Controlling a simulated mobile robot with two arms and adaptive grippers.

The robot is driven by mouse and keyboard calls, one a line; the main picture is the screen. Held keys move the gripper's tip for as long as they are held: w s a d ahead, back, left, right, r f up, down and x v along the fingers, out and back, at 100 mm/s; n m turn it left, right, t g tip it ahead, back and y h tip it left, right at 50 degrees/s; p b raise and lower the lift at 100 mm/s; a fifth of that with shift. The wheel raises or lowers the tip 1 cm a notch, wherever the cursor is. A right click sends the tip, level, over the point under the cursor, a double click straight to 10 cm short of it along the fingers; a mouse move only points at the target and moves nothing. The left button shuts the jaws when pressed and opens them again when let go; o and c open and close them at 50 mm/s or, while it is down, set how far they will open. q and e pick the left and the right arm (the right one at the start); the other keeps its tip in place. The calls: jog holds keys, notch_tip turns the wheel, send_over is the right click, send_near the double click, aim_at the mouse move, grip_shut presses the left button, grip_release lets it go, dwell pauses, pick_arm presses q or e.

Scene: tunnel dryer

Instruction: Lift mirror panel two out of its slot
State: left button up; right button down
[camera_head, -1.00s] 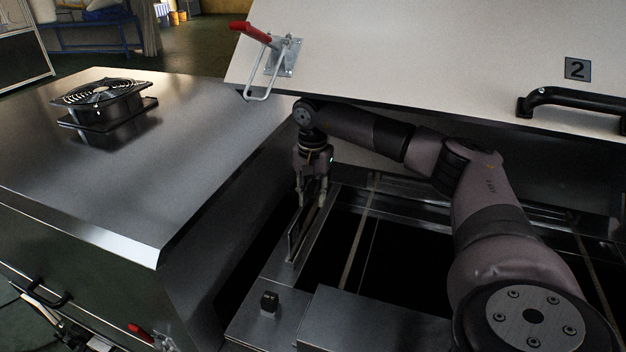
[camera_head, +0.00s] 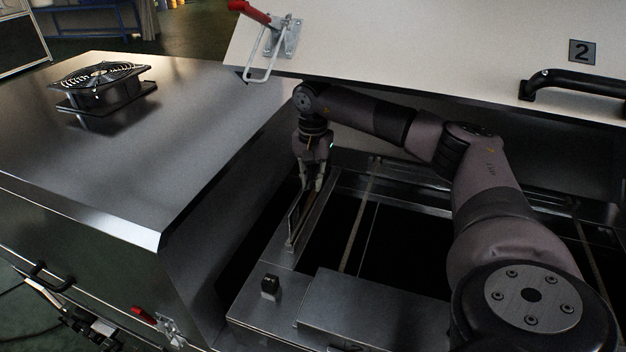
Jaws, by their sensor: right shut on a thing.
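My right gripper (camera_head: 314,184) points down at the left side of the open dryer bay, its fingers shut on the upper part of a thin upright panel. This mirror panel (camera_head: 297,218) stands on edge in a narrow metal slot frame (camera_head: 318,218). Its lower edge is hidden, so I cannot tell whether it is clear of the slot. My left gripper is not in view.
A white lid marked 2 (camera_head: 480,45) stands open above my right arm, with a black handle (camera_head: 575,82) and a red toggle clamp (camera_head: 255,14). A steel cover with a fan (camera_head: 100,80) lies left. A low metal box (camera_head: 375,305) sits in front.

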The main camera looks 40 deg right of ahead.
aim_at(313, 167)
jog(key=c, duration=2.1)
grip_release()
jog(key=shift+c, duration=0.2)
grip_shut()
jog(key=shift+r+p, duration=0.65)
jog(key=shift+r, duration=0.15)
jog(key=shift+r+p, duration=0.8)
jog(key=shift+r, duration=0.25)
jog(key=shift+r, duration=0.1)
